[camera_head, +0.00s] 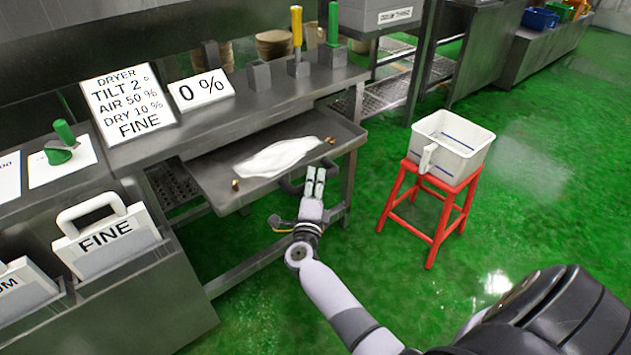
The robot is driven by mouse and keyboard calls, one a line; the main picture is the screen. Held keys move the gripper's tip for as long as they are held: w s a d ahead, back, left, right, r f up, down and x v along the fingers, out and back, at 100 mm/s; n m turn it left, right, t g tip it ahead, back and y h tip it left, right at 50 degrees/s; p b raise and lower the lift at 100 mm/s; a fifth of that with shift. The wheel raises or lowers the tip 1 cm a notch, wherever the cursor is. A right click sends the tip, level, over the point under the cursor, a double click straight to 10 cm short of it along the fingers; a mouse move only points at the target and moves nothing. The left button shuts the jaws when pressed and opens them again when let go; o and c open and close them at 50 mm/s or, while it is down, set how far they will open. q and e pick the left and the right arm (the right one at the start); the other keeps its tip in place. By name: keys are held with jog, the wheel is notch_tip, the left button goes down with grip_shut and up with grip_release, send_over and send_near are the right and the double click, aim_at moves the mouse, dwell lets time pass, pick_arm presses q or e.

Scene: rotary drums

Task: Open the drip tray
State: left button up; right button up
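The drip tray (213,178) is a wide, shallow metal tray below the dryer bench. It sticks out in front of the bench, with a white patch (277,157) lying in it. A dark handle (290,187) shows at its front edge. My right gripper (315,180) is at this front edge, its two pale fingers close together beside or over the handle. The fingers cover part of the handle, and whether they grip it is unclear. My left gripper is out of view.
A red stool (437,208) with a white tub (452,148) stands right of the tray. Signs (129,103) and grey blocks with coloured handles are on the bench (235,114). A lower rail runs under the tray. Green floor is clear between tray and stool.

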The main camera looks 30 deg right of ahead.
jog(key=o, duration=0.3)
jog(key=shift+o, duration=0.2)
jog(key=shift+s+a, duration=0.1)
jog(key=shift+s, duration=0.05)
jog(key=v, duration=1.1)
jog(key=shift+s+a, duration=0.25)
